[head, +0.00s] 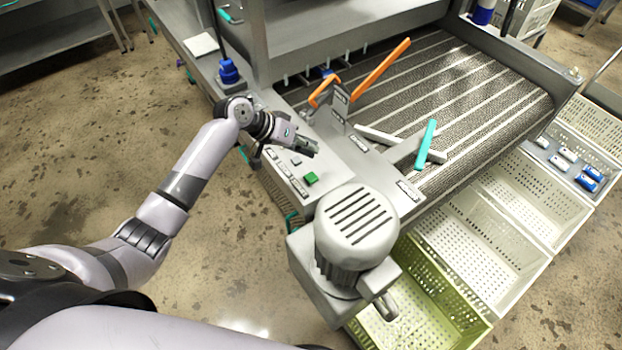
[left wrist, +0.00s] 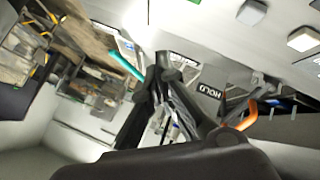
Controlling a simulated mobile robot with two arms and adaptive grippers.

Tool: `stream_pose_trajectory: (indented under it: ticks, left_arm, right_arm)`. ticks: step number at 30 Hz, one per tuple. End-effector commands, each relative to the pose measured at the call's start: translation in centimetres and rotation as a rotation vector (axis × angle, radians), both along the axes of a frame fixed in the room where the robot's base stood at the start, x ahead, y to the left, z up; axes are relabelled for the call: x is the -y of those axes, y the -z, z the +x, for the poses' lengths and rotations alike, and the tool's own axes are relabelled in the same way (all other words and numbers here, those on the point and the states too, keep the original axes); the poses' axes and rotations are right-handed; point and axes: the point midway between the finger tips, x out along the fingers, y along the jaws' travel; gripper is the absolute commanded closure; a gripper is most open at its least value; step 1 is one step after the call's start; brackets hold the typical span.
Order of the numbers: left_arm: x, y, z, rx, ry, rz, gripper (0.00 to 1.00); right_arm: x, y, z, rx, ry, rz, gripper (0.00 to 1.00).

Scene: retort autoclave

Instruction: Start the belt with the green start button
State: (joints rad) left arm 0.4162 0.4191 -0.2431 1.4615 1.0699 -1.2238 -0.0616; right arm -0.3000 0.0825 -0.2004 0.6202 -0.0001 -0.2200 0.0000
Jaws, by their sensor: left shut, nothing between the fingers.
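The green start button (head: 311,178) is a small square block on the grey control panel (head: 330,185) beside the belt (head: 450,95). My left gripper (head: 314,150) is shut and empty above the panel, a little up from the button in the head view. I cannot tell its exact height. A smaller pale button (head: 296,161) sits near the green one. My right gripper is out of view.
A large grey motor (head: 355,228) stands close to the button. White perforated crates (head: 480,245) and a green crate (head: 425,290) line the near side. Open floor lies left.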

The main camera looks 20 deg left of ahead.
Motion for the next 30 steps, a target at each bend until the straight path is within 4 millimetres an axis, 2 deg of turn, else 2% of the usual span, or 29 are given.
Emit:
stream_pose_trajectory:
  ticks: [1, 9, 16, 30]
  left_arm:
    - [0.0, 1.3, 0.0, -0.001, 0.001, 0.0, 1.0]
    - [0.0, 5.3, 0.0, 0.0, 0.0, 0.0, 1.0]
    - [0.0, 6.9, 0.0, -0.001, -0.001, 0.0, 1.0]
    - [0.0, 7.0, 0.0, 0.0, 0.0, 0.0, 1.0]
  right_arm:
    - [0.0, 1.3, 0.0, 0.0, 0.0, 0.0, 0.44]
    - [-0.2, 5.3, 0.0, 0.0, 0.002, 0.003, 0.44]
    - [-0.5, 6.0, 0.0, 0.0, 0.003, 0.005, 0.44]
    - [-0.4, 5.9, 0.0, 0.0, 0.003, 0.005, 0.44]
